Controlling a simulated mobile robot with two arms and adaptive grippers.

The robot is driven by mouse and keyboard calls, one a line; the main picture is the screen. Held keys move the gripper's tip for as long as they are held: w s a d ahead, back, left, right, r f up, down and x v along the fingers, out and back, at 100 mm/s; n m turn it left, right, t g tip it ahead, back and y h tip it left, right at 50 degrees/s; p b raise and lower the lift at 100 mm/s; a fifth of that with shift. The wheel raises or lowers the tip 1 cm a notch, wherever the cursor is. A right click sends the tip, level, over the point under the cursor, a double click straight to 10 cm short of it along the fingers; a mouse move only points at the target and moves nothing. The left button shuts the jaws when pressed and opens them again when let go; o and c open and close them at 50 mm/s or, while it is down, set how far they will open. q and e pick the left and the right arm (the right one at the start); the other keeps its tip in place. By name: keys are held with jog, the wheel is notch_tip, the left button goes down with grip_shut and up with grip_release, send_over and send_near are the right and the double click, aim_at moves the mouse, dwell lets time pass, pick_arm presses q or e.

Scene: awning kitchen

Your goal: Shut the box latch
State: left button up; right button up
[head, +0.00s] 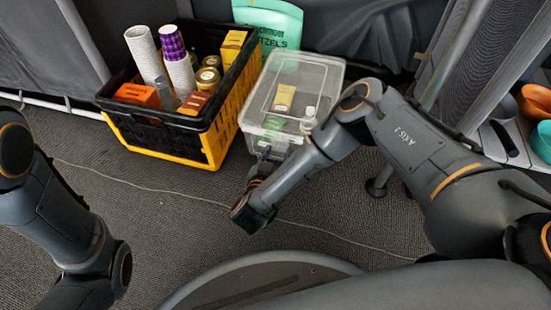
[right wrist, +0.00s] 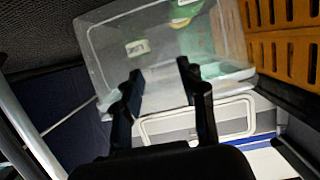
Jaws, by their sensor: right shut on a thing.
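A clear plastic box (head: 292,88) with a transparent lid stands on the floor, with a yellow pack, a small white-capped bottle and something green inside. Its box latch (head: 264,144) is on the front side, partly hidden by my right gripper (head: 261,165). My right gripper is shut on the latch at the box's front edge. In the right wrist view, the two dark fingers (right wrist: 160,75) reach to the box edge, and the pinched part is hard to see between them. The lid lies on the box. My left gripper is outside the view; only its arm shows.
A black and yellow crate (head: 213,148) with cups, jars and packets stands close left of the box. A green pretzel bag (head: 272,20) is behind. A thin cable crosses the carpet. Shelves with bowls (head: 535,101) are at right.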

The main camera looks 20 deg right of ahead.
jog(key=shift+w+d+f+t+h, duration=0.15)
jog(key=shift+w+f+t+h, duration=0.15)
jog(key=shift+t+h, duration=0.25)
jog(key=o, duration=1.2)
jog(key=shift+c, duration=0.2)
